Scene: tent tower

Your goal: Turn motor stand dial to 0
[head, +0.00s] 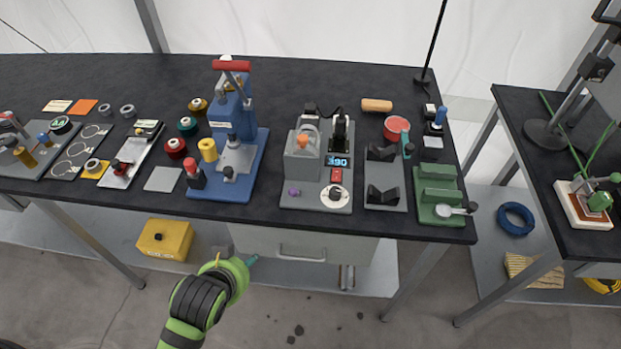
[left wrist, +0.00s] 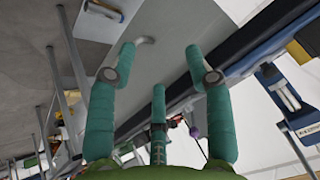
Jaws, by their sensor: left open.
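The motor stand (head: 296,193) is a grey unit on the black table, with a lit blue display (head: 338,161) that seems to read 390. Its dial (head: 335,193) is a black knob on a round white plate at the front right of the stand. A red button (head: 336,175) sits just behind the dial, and a purple knob (head: 293,192) is at the front left. My left gripper (head: 236,257) is in front of the table, left of the dial and apart from it. In the left wrist view its teal fingers (left wrist: 161,55) are spread and empty. My right gripper is not in view.
A blue press (head: 238,150) stands left of the motor stand. A grey block holder (head: 385,192) and a green fixture (head: 438,194) are close on its right. A drawer (head: 300,246) hangs under the table's front edge. A yellow box (head: 165,240) sits on the lower shelf.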

